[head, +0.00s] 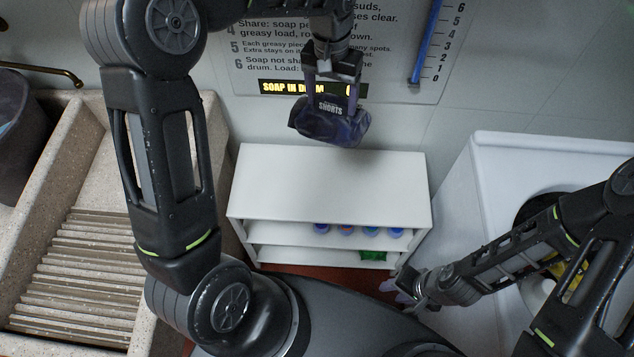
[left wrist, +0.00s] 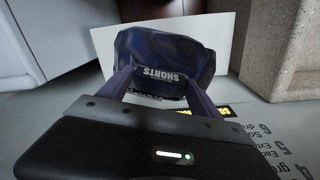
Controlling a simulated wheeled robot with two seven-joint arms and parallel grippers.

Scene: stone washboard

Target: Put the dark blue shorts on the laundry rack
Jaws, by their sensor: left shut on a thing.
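The dark blue shorts (head: 340,126) are a bundled cloth with a "SHORTS" label. My left gripper (head: 331,100) is shut on them and holds them in the air, in front of the wall sign and above the back edge of a white shelf unit (head: 330,185). The shorts also show in the left wrist view (left wrist: 165,55), between the two fingers. My right gripper (head: 410,288) is low at the right, beside the shelf unit's right end; its fingers are too small and dark to read. Nothing in view is clearly marked as the laundry rack.
The shelf unit's top is bare; its lower shelves hold several blue-capped items (head: 345,230) and a green item (head: 373,256). A stone washboard sink (head: 90,255) stands at the left, with a brass tap (head: 45,70). A white washer (head: 500,190) with a round opening stands at the right.

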